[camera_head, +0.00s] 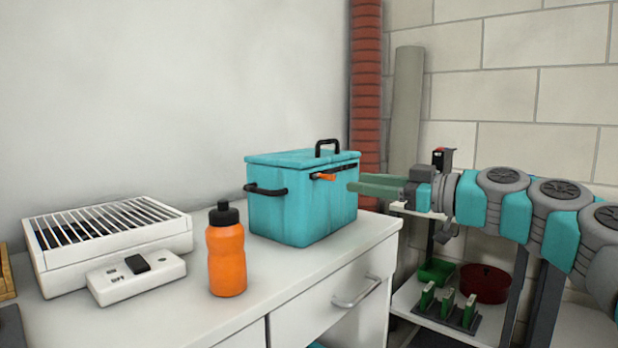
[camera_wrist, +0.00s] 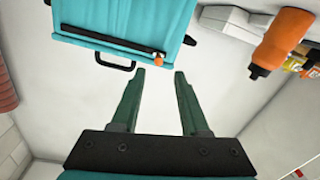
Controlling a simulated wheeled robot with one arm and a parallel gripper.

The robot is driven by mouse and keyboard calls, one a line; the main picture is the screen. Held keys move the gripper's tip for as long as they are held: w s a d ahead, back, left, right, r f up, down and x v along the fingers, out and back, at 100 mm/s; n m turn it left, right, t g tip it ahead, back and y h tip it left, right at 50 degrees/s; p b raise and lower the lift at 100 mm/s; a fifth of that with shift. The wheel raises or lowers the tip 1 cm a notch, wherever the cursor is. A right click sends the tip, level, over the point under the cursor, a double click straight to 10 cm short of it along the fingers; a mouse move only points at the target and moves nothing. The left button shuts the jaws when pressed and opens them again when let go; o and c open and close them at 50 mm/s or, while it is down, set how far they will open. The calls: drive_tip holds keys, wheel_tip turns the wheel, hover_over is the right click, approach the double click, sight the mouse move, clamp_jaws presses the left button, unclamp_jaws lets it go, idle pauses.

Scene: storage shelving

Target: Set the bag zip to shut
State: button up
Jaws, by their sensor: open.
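The teal bag (camera_head: 300,215) is box-shaped and stands upright on the white counter, with black handles. Its zip is a dark straight track (camera_wrist: 105,40) along the upper side that faces my gripper. The orange zip pull (camera_head: 323,177) sits at the track's left end in the head view; in the wrist view the pull (camera_wrist: 158,59) is at the right end. My gripper (camera_head: 357,183) is open, its two green fingers pointing at the bag. In the wrist view the gripper (camera_wrist: 161,71) is empty, with the pull just beyond and between its fingertips, apart from them.
An orange bottle (camera_head: 226,255) stands on the counter left of the bag. A white slatted box (camera_head: 105,235) and a white switch box (camera_head: 135,277) are farther left. A low shelf (camera_head: 405,300) with green and red items lies below my arm. A red pipe (camera_head: 366,90) rises behind.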

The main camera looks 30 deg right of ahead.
sight(331, 177)
drive_tip(key=x, duration=0.8)
drive_tip(key=shift+w, duration=0.1)
clamp_jaws()
idle(1.4)
